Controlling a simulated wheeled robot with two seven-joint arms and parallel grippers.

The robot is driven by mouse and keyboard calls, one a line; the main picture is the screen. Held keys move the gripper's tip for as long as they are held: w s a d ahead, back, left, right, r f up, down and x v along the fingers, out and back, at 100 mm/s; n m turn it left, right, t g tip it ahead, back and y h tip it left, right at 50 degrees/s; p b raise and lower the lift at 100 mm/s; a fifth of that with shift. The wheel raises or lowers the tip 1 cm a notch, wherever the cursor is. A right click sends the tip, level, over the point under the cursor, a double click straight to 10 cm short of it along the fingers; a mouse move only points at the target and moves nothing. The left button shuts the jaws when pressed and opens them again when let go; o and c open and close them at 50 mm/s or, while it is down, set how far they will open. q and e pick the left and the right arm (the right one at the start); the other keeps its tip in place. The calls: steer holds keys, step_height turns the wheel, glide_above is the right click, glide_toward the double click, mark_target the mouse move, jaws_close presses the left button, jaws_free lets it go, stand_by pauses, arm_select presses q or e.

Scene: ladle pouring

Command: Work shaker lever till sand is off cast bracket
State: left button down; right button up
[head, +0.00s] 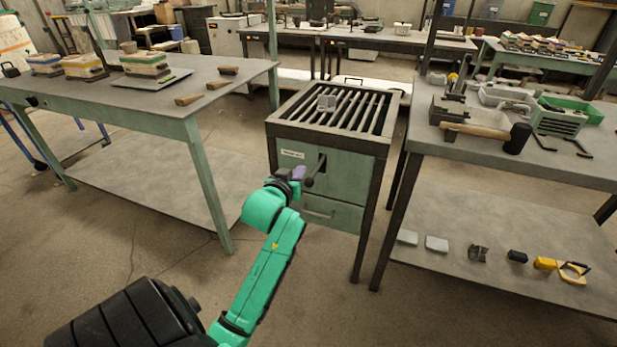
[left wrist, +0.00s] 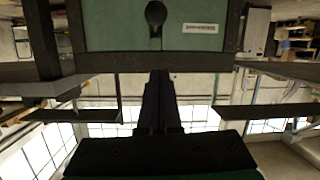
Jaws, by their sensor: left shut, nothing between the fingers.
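The shaker (head: 328,143) is a green cabinet with a barred grate on top. The small grey cast bracket (head: 326,103) rests on the grate; any sand on it is too small to make out. The dark shaker lever (head: 316,168) sticks out of a slot in the front panel. Its round black knob (left wrist: 155,14) shows in the left wrist view, beyond the fingertips. My left gripper (head: 298,174) is in front of the panel, close beside the lever in the head view. Its fingers (left wrist: 160,78) are shut and empty. My right gripper is not in view.
A workbench (head: 120,99) with brick-like moulds stands left of the shaker. Another bench (head: 570,170) on the right holds a mallet (head: 487,132) and trays. A drawer (head: 320,212) sits below the lever panel. The floor in front of the shaker is clear.

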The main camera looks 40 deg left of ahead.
arm_select(q)
steer(key=b, duration=0.1)
glide_above(307, 180)
steer(key=w, duration=0.1)
steer(key=shift+w+a+f, duration=0.1)
steer(key=shift+a+f, duration=0.15)
steer(key=shift+f, duration=0.3)
steer(key=shift+w+a+f, duration=0.1)
steer(key=shift+a+f, duration=0.1)
steer(key=shift+f, duration=0.3)
steer(key=f, duration=0.2)
steer(key=s+f, duration=0.1)
steer(key=shift+d, duration=0.35)
steer(key=shift+s+d+f, duration=0.15)
steer(key=shift+f, duration=0.05)
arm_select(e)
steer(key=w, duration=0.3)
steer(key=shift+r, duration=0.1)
